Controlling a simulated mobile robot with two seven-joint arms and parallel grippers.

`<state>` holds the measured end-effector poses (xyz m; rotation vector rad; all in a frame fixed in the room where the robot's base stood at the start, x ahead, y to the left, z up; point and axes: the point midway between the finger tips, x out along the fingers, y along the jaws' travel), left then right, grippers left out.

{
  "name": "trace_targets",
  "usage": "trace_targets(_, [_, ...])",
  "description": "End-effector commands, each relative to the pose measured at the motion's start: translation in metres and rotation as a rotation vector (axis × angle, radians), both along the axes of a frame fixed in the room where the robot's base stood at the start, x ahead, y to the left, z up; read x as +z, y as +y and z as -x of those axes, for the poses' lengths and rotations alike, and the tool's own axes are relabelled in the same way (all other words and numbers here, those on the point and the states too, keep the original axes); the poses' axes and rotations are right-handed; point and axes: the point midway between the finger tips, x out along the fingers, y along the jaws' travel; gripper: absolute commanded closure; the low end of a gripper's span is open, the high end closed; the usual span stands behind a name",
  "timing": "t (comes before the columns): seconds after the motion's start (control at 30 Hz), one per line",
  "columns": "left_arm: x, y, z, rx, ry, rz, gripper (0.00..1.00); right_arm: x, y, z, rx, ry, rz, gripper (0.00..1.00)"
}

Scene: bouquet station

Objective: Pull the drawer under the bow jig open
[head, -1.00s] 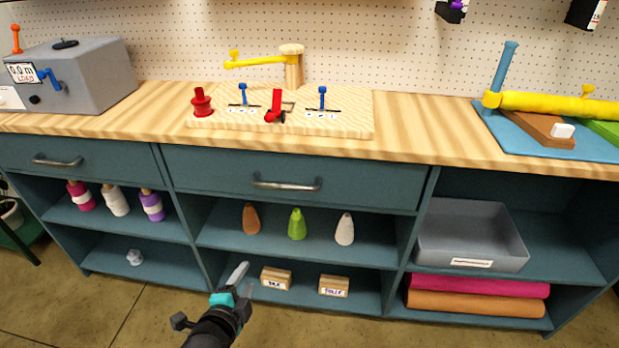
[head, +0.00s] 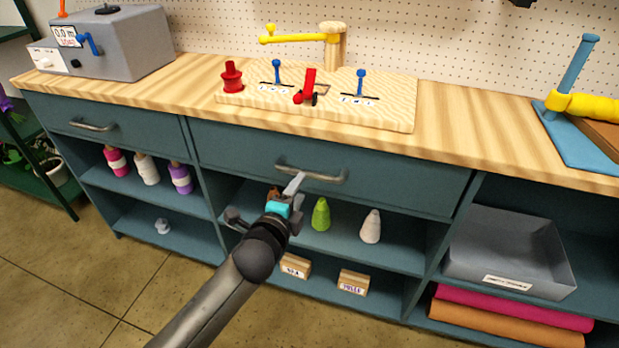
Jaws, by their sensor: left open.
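The bow jig (head: 385,108) is a pale wooden board on the countertop, with blue and red levers, a red spool and a yellow arm on a wooden post. The drawer (head: 400,185) under it is teal and looks closed, flush with the cabinet front. Its grey metal bar handle (head: 325,177) sits at the middle of the front. My left gripper (head: 298,192) is open, with its fingers near the left end of the handle. I cannot tell whether they touch it. The gripper hides part of the shelf below. My right gripper is out of view.
Another closed drawer (head: 150,132) is at the left, below a grey box machine (head: 125,45). Open shelves below hold thread spools (head: 148,170), cones (head: 370,226), small boxes (head: 353,282) and a grey bin (head: 510,250). The floor in front is clear.

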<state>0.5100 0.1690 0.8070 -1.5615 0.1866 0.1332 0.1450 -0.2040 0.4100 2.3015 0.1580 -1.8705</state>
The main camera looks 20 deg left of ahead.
Motion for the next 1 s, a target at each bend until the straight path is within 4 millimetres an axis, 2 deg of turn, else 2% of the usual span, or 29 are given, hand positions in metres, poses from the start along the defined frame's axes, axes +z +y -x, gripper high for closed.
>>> trace_targets(0.2, [-0.006,-0.001,-0.026,0.0,-0.001,0.0,0.48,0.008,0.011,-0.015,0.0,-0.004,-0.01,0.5])
trace_targets(0.53, [-0.013,-0.002,-0.059,0.0,0.0,0.002,0.48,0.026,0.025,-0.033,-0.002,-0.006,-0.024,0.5])
trace_targets(0.8, [-0.016,-0.003,-0.075,0.0,0.001,0.001,0.48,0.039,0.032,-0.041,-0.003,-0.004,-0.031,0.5])
trace_targets(1.0, [-0.016,-0.003,-0.078,0.0,0.001,0.001,0.48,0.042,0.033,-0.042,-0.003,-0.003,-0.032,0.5])
